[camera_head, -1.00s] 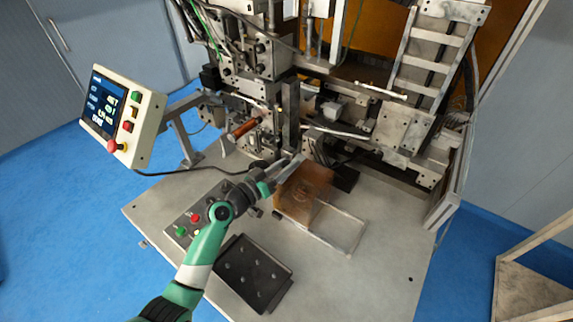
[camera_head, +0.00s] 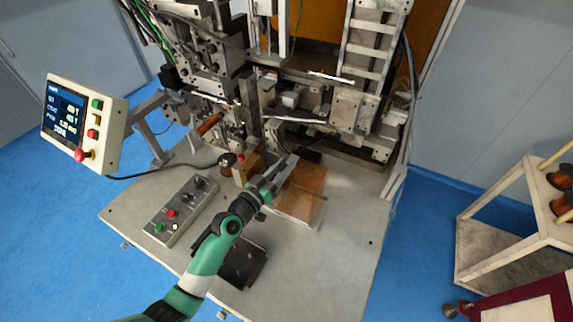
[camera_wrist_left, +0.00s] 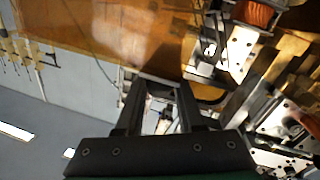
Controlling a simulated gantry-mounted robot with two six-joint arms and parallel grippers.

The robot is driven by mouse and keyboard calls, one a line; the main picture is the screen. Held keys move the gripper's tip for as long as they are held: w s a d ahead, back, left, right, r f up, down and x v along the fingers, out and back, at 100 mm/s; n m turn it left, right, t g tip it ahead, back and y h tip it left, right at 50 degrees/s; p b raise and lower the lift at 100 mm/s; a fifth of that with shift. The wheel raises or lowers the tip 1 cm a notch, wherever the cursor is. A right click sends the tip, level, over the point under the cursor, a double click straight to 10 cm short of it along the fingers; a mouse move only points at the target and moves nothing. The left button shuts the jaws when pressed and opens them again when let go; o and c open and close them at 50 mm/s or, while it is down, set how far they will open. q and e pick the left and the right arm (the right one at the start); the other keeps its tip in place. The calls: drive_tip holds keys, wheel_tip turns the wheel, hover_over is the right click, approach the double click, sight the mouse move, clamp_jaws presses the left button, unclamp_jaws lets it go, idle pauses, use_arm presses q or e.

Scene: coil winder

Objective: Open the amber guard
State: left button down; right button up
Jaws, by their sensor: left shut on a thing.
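The amber guard (camera_head: 306,178) is a see-through orange panel at the front of the coil winder, above the grey table plate. In the left wrist view its amber sheet (camera_wrist_left: 110,25) spans the top. My left gripper (camera_head: 284,166) reaches in from the lower left, at the guard's left side. Its jaws (camera_wrist_left: 160,88) are shut on a part of the guard; the exact grip point is hard to see. My right gripper is not in view.
A control box with buttons (camera_head: 183,208) and a dark plate (camera_head: 243,262) lie on the table plate (camera_head: 330,270). A screen panel (camera_head: 85,122) stands left. A shelf cart with spools (camera_head: 500,240) stands right. The table's front right is clear.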

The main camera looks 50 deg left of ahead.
use_arm(q)
drive_tip(key=c, duration=0.5)
unclamp_jaws()
drive_tip(key=b+v, duration=0.1)
drive_tip(key=v, duration=1)
drive_tip(key=shift+s+f, duration=0.1)
drive_tip(key=shift+s, duration=0.25)
